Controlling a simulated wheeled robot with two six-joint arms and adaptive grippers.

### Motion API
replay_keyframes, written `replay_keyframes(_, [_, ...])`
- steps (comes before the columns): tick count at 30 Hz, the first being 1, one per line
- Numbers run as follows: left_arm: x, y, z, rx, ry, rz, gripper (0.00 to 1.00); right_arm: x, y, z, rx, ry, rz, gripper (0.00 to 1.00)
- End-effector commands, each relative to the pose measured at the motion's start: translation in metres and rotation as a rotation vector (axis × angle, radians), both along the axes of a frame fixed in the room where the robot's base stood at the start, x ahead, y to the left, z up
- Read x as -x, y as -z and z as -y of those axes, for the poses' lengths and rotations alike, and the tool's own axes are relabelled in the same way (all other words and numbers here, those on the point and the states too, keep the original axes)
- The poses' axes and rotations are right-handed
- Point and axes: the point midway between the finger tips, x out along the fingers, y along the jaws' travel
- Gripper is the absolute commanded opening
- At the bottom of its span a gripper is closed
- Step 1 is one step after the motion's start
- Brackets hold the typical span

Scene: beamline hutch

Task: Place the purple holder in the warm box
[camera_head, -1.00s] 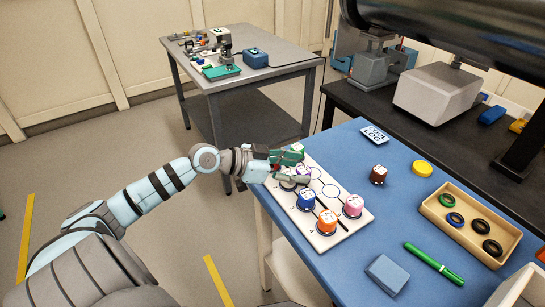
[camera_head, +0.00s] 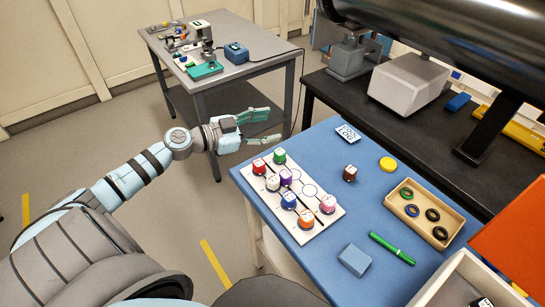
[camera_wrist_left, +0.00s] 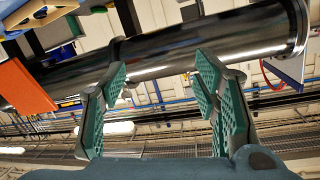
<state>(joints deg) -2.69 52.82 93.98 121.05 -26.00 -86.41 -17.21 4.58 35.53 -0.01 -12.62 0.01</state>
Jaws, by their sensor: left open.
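The purple holder (camera_head: 286,177) stands upright on the white board (camera_head: 318,231) on the blue table, among red, green, white, blue, orange and pink holders. My left gripper (camera_head: 270,126) is open and empty in the head view, beyond the board's far left end and apart from the holders. Its spread fingers also show in the left wrist view (camera_wrist_left: 165,85), with nothing between them. An open pale box (camera_head: 447,292) with an orange panel (camera_head: 512,238) beside it is cut off at the lower right; I cannot tell if it is the warm box. My right gripper is out of view.
On the blue table (camera_head: 312,262) are a brown holder (camera_head: 350,173), a yellow disc (camera_head: 387,164), a tan tray (camera_head: 424,239) of rings, a green marker (camera_head: 392,248) and a blue block (camera_head: 354,259). A large dark cylinder (camera_head: 440,45) hangs over the black bench behind.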

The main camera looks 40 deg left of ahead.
Motion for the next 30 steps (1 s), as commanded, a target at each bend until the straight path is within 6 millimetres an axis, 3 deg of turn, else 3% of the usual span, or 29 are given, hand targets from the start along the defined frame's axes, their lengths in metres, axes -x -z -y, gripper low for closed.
replay_keyframes(1, [-0.027, -0.029, -0.018, -0.114, -0.084, 0.098, 0.56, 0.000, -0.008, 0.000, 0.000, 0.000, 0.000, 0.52])
replay_keyframes(3, [-0.059, -0.070, -0.052, -0.250, -0.253, 0.234, 0.56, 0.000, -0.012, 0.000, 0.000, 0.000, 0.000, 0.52])
replay_keyframes(5, [-0.077, -0.118, -0.079, -0.328, -0.401, 0.380, 0.56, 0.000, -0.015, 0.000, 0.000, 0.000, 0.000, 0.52])
replay_keyframes(7, [-0.083, -0.185, -0.095, -0.387, -0.539, 0.599, 0.56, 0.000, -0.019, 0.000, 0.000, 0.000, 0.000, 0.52])
replay_keyframes(8, [-0.080, -0.215, -0.095, -0.407, -0.573, 0.709, 0.56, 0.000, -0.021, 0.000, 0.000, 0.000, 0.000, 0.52])
replay_keyframes(9, [-0.074, -0.254, -0.086, -0.429, -0.585, 0.863, 0.56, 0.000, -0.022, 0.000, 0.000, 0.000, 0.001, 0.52])
replay_keyframes(10, [-0.067, -0.279, -0.073, -0.447, -0.567, 0.980, 0.56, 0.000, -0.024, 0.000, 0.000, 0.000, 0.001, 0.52])
replay_keyframes(11, [-0.060, -0.299, -0.054, -0.465, -0.523, 1.087, 0.56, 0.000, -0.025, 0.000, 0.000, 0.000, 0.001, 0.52])
replay_keyframes(12, [-0.051, -0.317, -0.024, -0.494, -0.422, 1.213, 0.56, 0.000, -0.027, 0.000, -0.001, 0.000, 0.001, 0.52])
replay_keyframes(13, [-0.047, -0.323, 0.002, -0.519, -0.319, 1.282, 0.56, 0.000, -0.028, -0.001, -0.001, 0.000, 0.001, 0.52])
replay_keyframes(14, [-0.043, -0.321, 0.029, -0.551, -0.195, 1.326, 0.56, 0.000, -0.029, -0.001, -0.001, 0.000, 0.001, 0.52])
replay_keyframes(16, [-0.044, -0.290, 0.086, -0.636, 0.140, 1.294, 0.56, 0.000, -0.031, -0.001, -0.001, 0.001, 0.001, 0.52])
replay_keyframes(17, [-0.048, -0.265, 0.104, -0.677, 0.288, 1.218, 0.56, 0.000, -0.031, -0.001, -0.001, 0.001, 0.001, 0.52])
replay_keyframes(19, [-0.056, -0.186, 0.123, -0.759, 0.584, 0.881, 0.56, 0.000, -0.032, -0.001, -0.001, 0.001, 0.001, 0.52])
replay_keyframes(20, [-0.057, -0.147, 0.119, -0.784, 0.671, 0.680, 0.56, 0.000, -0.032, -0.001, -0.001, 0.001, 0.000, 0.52])
replay_keyframes(21, [-0.053, -0.094, 0.104, -0.803, 0.737, 0.379, 0.56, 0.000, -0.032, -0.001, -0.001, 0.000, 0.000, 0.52])
replay_keyframes(24, [-0.019, -0.003, 0.039, -0.773, 0.657, -0.366, 0.56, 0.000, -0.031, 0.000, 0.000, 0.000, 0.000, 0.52])
replay_keyframes(27, [0.011, 0.022, 0.009, -0.670, 0.484, -0.761, 0.56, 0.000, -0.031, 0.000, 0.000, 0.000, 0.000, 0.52])
replay_keyframes(30, [0.018, 0.027, 0.011, -0.580, 0.415, -0.864, 0.56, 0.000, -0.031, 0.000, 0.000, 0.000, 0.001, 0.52])
